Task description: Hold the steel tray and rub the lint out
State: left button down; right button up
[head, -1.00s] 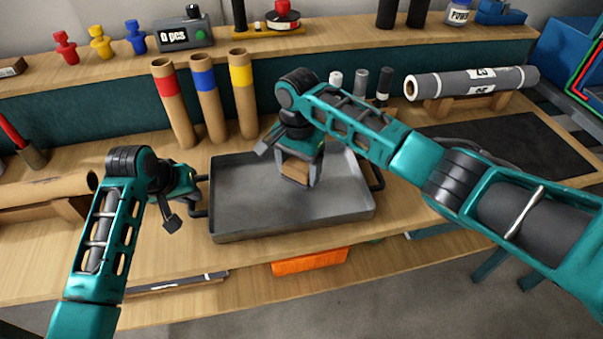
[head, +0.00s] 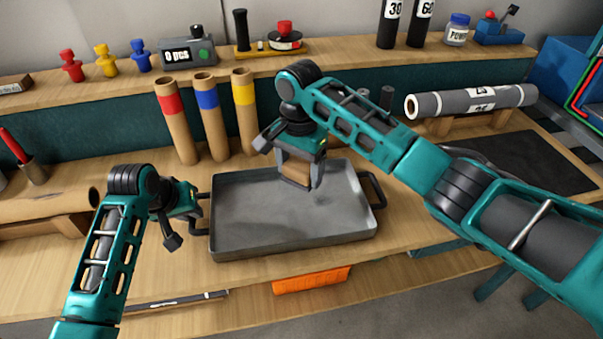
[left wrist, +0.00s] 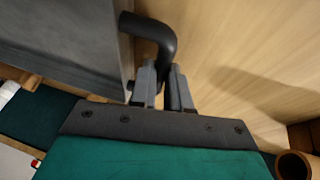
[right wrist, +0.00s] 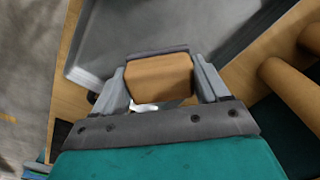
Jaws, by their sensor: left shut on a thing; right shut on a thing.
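The steel tray (head: 245,222) lies on the workbench, a shallow grey pan with dark handles at both ends. My left gripper (head: 198,208) is shut on its left handle, which shows as a dark bent bar (left wrist: 160,38) in the left wrist view. My right gripper (head: 298,180) is shut on a tan block (right wrist: 158,78) with a grey edge, over the back middle of the tray. I cannot tell whether the block touches the tray floor. I cannot make out distinct lint; the floor looks unevenly grey. My right gripper and arm hide part of the back.
Red, blue and yellow banded tubes (head: 211,125) stand close behind the tray. A grey roll (head: 472,101) rests on supports at the back right, near a dark mat (head: 545,160). A brown roll (head: 45,200) lies at the left. An orange item (head: 311,280) sits below the front edge.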

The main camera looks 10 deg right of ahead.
aim_at(318, 198)
jog(key=shift+d, duration=0.1)
jog(key=shift+w+d+f, duration=0.2)
jog(key=shift+d+f, duration=0.45)
jog(key=shift+f, duration=0.5)
jog(key=shift+w+d+f, duration=0.2)
jog(key=shift+d+f, duration=0.5)
jog(key=shift+f, duration=0.5)
jog(key=shift+w+d+f, duration=0.2)
jog(key=shift+d+f, duration=0.45)
jog(key=shift+f, duration=0.5)
jog(key=shift+d+f, duration=0.4)
jog(key=shift+f, duration=0.3)
jog(key=shift+c, duration=0.4)
jog(key=shift+d, duration=1.55)
jog(key=a, duration=0.3)
jog(key=shift+a, duration=0.2)
jog(key=shift+a+r, duration=0.15)
jog(key=shift+r, duration=0.45)
jog(key=shift+a+r, duration=0.15)
jog(key=shift+r, duration=3.35)
